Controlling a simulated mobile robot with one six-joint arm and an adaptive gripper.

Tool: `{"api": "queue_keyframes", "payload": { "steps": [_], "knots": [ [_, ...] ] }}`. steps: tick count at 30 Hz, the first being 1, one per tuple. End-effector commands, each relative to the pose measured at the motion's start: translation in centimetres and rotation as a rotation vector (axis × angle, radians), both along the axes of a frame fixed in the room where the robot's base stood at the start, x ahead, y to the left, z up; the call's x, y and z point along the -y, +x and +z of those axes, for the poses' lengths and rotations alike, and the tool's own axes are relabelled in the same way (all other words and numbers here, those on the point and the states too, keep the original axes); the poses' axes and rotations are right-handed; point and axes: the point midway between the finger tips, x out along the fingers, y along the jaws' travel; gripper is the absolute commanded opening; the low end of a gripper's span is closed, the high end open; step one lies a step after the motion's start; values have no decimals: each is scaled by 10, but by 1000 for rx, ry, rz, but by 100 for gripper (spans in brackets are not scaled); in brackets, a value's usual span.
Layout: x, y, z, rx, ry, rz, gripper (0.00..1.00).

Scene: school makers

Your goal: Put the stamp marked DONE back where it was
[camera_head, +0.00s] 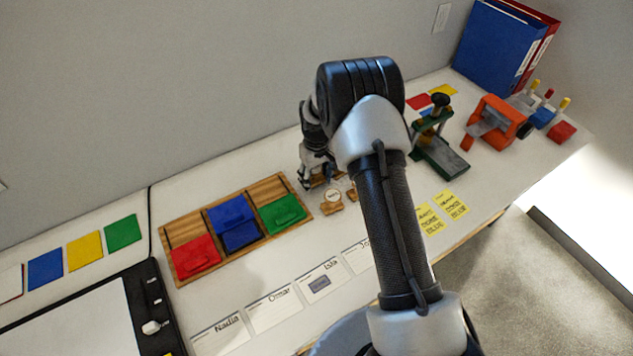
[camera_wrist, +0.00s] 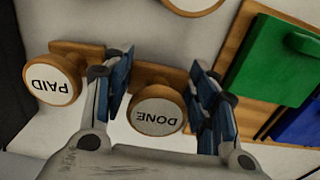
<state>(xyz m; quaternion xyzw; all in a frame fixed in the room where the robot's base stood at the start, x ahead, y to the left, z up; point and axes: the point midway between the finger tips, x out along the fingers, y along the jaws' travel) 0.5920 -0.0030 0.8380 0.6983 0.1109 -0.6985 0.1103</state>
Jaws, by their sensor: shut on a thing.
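The stamp marked DONE (camera_wrist: 157,112) has a round white top label and a wooden base. In the wrist view it sits between the two blue-padded fingers of my gripper (camera_wrist: 160,72), which is shut on it. Its label reads upside down there. In the head view my gripper (camera_head: 316,172) is low over the table's back part, and the arm hides much of it. The stamp marked PAID (camera_wrist: 52,80) is beside the left finger in the wrist view. I cannot tell whether the held stamp touches the table.
A further round stamp (camera_wrist: 193,3) is cut off at the wrist view's top edge. One stamp (camera_head: 333,197) stands just in front of my gripper. A wooden tray (camera_head: 183,228) with red, blue and green pads lies left. A dark green press (camera_head: 440,155) stands right.

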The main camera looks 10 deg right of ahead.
Motion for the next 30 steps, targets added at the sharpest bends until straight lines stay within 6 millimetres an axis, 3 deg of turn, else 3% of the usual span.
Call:
{"api": "queue_keyframes", "payload": {
  "steps": [3, 14, 15, 23, 30],
  "knots": [
    [0, 0, -14, 1, 0, 0, 28],
    [0, 0, -17, 1, 0, 0, 28],
    [0, 0, -16, 1, 0, 0, 56],
    [0, 0, -16, 1, 0, 0, 73],
    [0, 0, -16, 1, 0, 0, 73]
  ]
}}
